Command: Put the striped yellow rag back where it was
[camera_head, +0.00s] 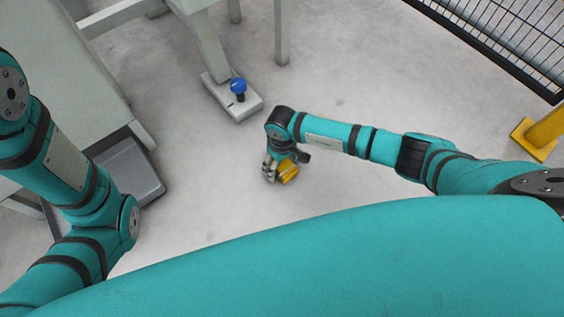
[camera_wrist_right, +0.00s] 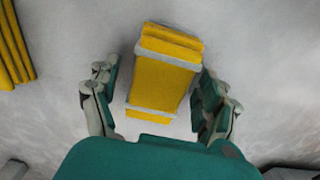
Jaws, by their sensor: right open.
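The striped yellow rag (camera_head: 288,173) is a folded yellow bundle with pale grey bands. In the right wrist view the rag (camera_wrist_right: 165,75) lies between the two open fingers of my right gripper (camera_wrist_right: 162,100), slightly tilted, with pale gaps beside it. In the head view my right gripper (camera_head: 279,168) points down over the floor at the rag and hides part of it. I cannot tell whether the rag rests on the floor. My left arm shows at the left of the head view, but its gripper is out of frame.
A blue knob (camera_head: 238,86) stands on a grey foot plate (camera_head: 247,107) behind the gripper. Grey machine legs and a cabinet (camera_head: 60,85) are at the upper left. A black mesh fence (camera_head: 500,40) and yellow post (camera_head: 541,132) stand right. Floor around the rag is clear.

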